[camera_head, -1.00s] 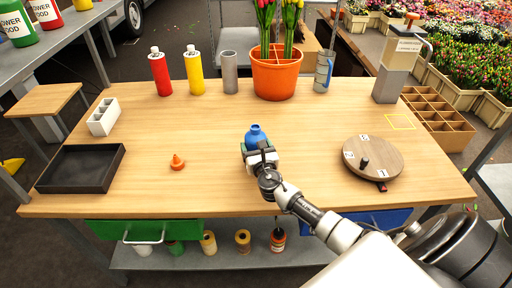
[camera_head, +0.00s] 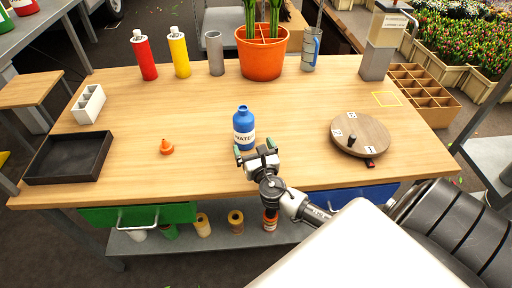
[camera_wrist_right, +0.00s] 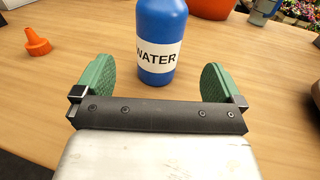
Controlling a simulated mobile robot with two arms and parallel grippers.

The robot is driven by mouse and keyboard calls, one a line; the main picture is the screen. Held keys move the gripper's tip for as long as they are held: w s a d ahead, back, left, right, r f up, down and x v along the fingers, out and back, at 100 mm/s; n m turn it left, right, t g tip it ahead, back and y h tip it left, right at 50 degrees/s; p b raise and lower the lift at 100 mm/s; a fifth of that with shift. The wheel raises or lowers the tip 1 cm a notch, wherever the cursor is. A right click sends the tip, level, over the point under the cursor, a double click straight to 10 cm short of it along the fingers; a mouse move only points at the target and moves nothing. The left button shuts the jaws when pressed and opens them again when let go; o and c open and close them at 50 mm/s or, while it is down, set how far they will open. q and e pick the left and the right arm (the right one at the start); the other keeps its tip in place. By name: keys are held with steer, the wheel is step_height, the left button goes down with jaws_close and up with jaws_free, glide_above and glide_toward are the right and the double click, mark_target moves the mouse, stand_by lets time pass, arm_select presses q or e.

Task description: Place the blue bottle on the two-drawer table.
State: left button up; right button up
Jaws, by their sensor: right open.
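The blue bottle (camera_head: 243,124) with a white WATER label stands upright on the two-drawer table (camera_head: 290,112), near its front middle. The table has a green drawer (camera_head: 170,214) at left and a blue drawer (camera_head: 362,197) at right. My right gripper (camera_head: 257,152) is just in front of the bottle, open and empty. In the right wrist view the bottle (camera_wrist_right: 160,45) stands beyond the two green fingers (camera_wrist_right: 158,88), apart from them. The bottle's top is cut off there. My left gripper is not in view.
An orange cap-like cone (camera_head: 166,147) and a black tray (camera_head: 68,158) lie to the left. A round wooden turntable (camera_head: 372,128) is at right. Red (camera_head: 144,56) and yellow (camera_head: 179,53) bottles, a grey cylinder (camera_head: 215,54) and an orange pot (camera_head: 262,60) stand at the back.

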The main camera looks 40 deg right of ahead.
steer(key=shift+v, duration=1.25)
